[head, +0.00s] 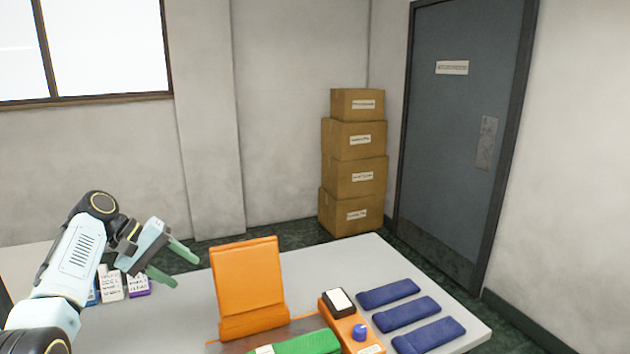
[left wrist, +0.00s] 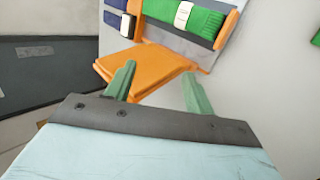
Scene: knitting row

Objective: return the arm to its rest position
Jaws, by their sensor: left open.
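My left gripper (head: 172,262) is raised over the left part of the table in the head view. Its two green fingers are apart and nothing is between them. In the left wrist view the fingers (left wrist: 158,88) also stand apart, with an orange stand (left wrist: 150,68) beyond them. My left arm comes in from the lower left of the head view. My right gripper is in neither view.
The orange stand (head: 248,285) is upright on the grey table (head: 190,318). Green knitting (head: 305,344), an orange block with a blue knob (head: 360,332) and blue folded pieces (head: 403,307) lie to the right. Small labelled packets (head: 110,284) are near my left gripper. Boxes (head: 355,178) are stacked behind.

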